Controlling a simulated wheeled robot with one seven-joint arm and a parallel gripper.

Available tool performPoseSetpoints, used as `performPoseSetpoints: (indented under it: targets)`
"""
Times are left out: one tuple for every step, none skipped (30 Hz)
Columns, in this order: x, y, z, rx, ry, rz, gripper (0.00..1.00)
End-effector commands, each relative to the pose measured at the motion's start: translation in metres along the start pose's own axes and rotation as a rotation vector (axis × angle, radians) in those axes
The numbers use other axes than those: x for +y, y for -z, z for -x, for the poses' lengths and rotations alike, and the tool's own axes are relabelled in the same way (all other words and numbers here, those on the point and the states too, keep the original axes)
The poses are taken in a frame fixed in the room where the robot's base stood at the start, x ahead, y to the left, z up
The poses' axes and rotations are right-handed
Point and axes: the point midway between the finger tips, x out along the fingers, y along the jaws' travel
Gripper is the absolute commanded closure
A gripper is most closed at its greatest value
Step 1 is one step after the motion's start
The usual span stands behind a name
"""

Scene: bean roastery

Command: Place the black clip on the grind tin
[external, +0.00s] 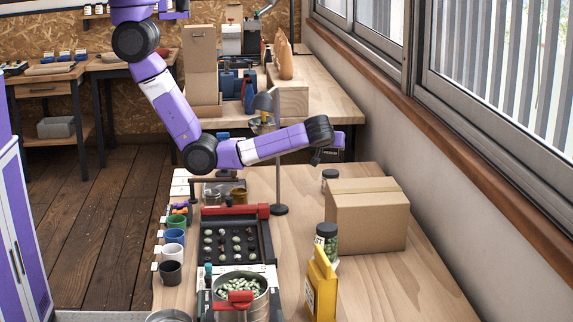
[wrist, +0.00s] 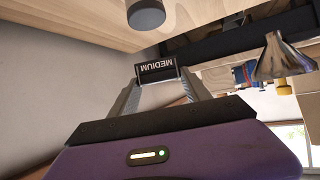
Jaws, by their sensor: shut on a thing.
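My gripper (wrist: 160,84) is shut on a small black piece lettered MEDIUM, which I take to be the black clip (wrist: 157,68); the lettering is upside down in the wrist view. In the external view my gripper (external: 324,154) is above the back of the near wooden table, close to the wall, and the held piece is small and dark there. A brass-coloured tin (external: 239,195) and a steel tin (external: 213,195) stand at the table's back left, left of my gripper. I cannot tell which container is the grind tin.
A dark-lidded jar (external: 330,177) stands below my gripper, beside a cardboard box (external: 366,216). A metal stand (external: 279,180) rises left of my gripper. A black tray of samples (external: 235,240), several cups and a yellow package (external: 321,287) occupy the front.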

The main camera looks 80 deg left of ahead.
Motion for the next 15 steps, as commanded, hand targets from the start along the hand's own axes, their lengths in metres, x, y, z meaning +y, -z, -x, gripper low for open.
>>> performPoseSetpoints:
  targets:
    - [-0.001,-0.006,-0.003,0.0,0.0,-0.005,0.82]
    - [0.0,-0.01,-0.005,0.0,0.0,-0.004,0.82]
    - [0.0,-0.013,-0.006,0.0,-0.001,-0.003,0.82]
    - [0.0,-0.015,-0.007,0.0,-0.001,-0.003,0.82]
    - [0.0,-0.017,-0.009,0.0,-0.001,-0.003,0.82]
    - [0.0,-0.02,-0.01,0.0,-0.001,-0.003,0.82]
    - [0.0,-0.023,-0.012,0.0,-0.001,-0.003,0.82]
    - [0.0,-0.026,-0.013,0.0,-0.002,-0.004,0.82]
    - [0.0,-0.032,-0.016,-0.001,-0.002,-0.005,0.82]
    - [0.0,-0.036,-0.019,0.0,-0.001,-0.005,0.82]
    - [0.0,-0.039,-0.021,0.0,-0.001,-0.005,0.82]
    - [0.0,-0.044,-0.023,0.0,-0.002,-0.004,0.82]
    - [0.0,-0.046,-0.025,0.0,-0.003,-0.004,0.82]
    - [0.0,-0.049,-0.026,0.0,-0.003,-0.004,0.82]
    - [0.0,-0.051,-0.027,0.0,-0.003,-0.003,0.82]
